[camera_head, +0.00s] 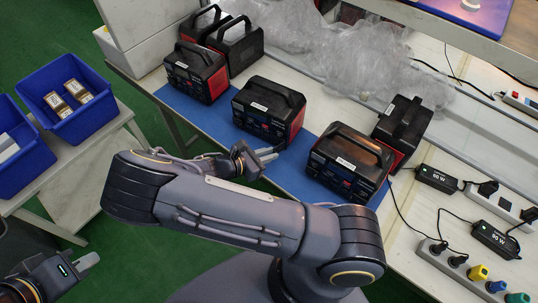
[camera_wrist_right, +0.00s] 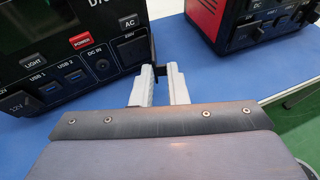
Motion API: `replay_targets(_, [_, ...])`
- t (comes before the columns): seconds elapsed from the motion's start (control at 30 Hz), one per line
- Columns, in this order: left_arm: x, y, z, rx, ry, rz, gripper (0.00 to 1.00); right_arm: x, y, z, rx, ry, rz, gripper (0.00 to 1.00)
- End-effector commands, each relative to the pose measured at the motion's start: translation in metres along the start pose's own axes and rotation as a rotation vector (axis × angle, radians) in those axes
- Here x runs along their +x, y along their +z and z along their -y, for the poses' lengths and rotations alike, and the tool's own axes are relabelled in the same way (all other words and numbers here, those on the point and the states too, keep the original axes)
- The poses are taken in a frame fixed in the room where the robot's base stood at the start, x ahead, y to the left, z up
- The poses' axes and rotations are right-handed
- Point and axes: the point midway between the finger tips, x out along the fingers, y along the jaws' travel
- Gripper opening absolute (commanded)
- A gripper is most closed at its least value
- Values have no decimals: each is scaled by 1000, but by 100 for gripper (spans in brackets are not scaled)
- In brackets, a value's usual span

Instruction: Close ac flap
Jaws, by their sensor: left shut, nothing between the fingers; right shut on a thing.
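The black and red power station (camera_head: 268,108) in the middle of the blue mat has its front panel facing my right gripper (camera_head: 275,152). In the right wrist view this panel (camera_wrist_right: 75,55) fills the left side, with LIGHT, POWER and AC buttons. My right gripper also shows in the right wrist view (camera_wrist_right: 160,78), at the panel's right edge beside the DC IN and AC sockets. It is shut on a small dark piece, apparently the AC flap (camera_wrist_right: 161,72), mostly hidden by the fingers. My left gripper (camera_head: 88,262) is shut and empty at the lower left, away from the table.
Another power station (camera_head: 348,160) stands close to the right of my right gripper; it also shows in the right wrist view (camera_wrist_right: 255,25). More stations stand behind. Clear plastic wrap (camera_head: 350,55), power strips (camera_head: 450,262) and blue bins (camera_head: 85,120) lie around.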

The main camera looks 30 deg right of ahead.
Motion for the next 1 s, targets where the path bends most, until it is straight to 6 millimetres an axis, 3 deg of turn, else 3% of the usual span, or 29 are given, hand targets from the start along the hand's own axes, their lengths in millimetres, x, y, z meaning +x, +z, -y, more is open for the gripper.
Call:
replay_targets(0.6, [30, 15, 14, 0, 0, 0, 0, 5, -1, -33, 178, -420, -3, 0])
replay_targets(1.0, [38, 19, 17, 0, 0, 0, 0, 7, 3, -41, 227, -544, 0, 0])
